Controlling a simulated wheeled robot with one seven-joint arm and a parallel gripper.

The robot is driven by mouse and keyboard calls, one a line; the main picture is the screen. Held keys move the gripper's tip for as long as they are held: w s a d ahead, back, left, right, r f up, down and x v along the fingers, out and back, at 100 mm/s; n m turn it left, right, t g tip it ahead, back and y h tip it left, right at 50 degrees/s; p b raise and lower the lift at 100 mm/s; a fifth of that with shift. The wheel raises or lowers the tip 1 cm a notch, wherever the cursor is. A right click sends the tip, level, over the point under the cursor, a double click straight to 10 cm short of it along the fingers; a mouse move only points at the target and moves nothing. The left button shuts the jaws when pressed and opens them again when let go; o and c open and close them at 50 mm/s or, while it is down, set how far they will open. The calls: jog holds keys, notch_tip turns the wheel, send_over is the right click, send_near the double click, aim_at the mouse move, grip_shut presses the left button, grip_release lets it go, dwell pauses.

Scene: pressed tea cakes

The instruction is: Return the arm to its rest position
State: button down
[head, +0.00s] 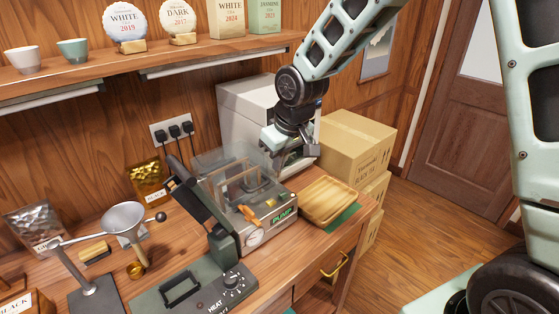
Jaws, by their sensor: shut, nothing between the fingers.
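My arm reaches in from the upper right of the head view. My gripper (287,149) hangs from it above the back right of the counter, in front of the white cabinet (240,108). The gripper is shut and nothing shows in it. It is above and behind the pump machine (272,222), which has a clear lid and a green label. It looks apart from the machine, though the exact gap is hard to tell. The wooden tray (326,201) lies empty on a green mat (346,218), to the right of the machine.
A heat press (187,293) with a raised dark arm stands at the front. A funnel stand (124,218) and tea bags (147,181) are at the left. A shelf (150,65) runs overhead. Cardboard boxes (354,147) stack at the right. The floor (420,228) towards the door is clear.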

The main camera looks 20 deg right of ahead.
jog(key=shift+s+a, duration=0.1)
jog(key=s+a+n+g+b, duration=0.1)
jog(key=s+a+n+b, duration=0.1)
jog(key=s, duration=1.2)
jog(key=s+a+f+n+g+b, duration=0.1)
jog(key=s+a, duration=0.4)
jog(key=s, duration=1)
jog(key=shift+f+n+g+h+b, duration=0.35)
jog(key=shift+g+b, duration=0.25)
jog(key=shift+b, duration=0.45)
dwell(4.0)
